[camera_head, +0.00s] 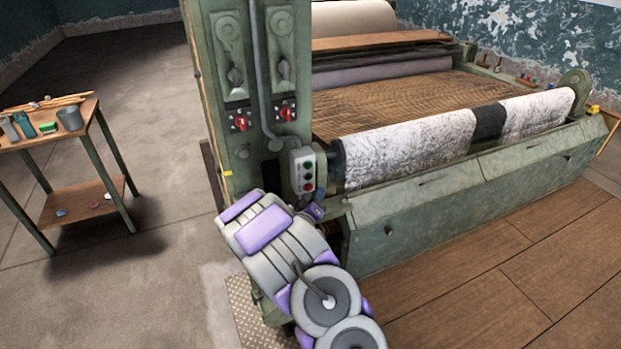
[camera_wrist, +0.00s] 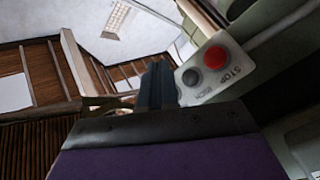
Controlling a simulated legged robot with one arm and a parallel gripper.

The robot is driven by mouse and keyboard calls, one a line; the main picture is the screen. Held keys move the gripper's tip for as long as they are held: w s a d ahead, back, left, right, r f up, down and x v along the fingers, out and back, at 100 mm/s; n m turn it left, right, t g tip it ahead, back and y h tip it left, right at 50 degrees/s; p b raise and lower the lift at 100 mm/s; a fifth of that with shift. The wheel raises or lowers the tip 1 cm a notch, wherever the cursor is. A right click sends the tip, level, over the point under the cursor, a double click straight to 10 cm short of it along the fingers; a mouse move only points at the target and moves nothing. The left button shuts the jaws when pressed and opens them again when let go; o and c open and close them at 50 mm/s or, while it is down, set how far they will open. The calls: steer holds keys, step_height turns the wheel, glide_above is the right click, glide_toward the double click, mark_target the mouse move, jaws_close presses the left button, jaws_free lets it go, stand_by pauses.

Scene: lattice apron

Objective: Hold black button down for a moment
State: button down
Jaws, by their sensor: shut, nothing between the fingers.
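The black button (camera_wrist: 191,77) is a round dark knob on a pale control box (camera_wrist: 232,82) in the wrist view. A larger red button (camera_wrist: 215,57) marked STOP sits beside it. In the head view the control box (camera_head: 296,172) is mounted on the green machine post, with a green button (camera_head: 308,165) above and a red button (camera_head: 307,187) below; the black one is small and dark between them. My gripper (camera_wrist: 157,70) is shut and empty, its fingertips just left of the black button in the wrist view. I cannot tell whether they touch the box. In the head view my arm mostly hides the gripper.
The green machine (camera_head: 420,222) carries a roll of white and black cloth (camera_head: 410,145) to the right of the box. Red switches (camera_head: 240,123) and a grey conduit are on the post above. A small wooden table (camera_head: 82,122) with tools stands at left on open floor.

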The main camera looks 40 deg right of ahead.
mark_target(308, 177)
steer(key=shift+w+d+p, duration=0.1)
steer(key=shift+w+p, duration=0.4)
steer(key=shift+w, duration=1.6)
steer(key=shift+d, duration=0.25)
steer(key=shift+a, duration=0.1)
steer(key=shift+w+r, duration=0.1)
steer(key=shift+w, duration=0.05)
steer(key=shift+w+p, duration=0.25)
steer(key=shift+p, duration=0.05)
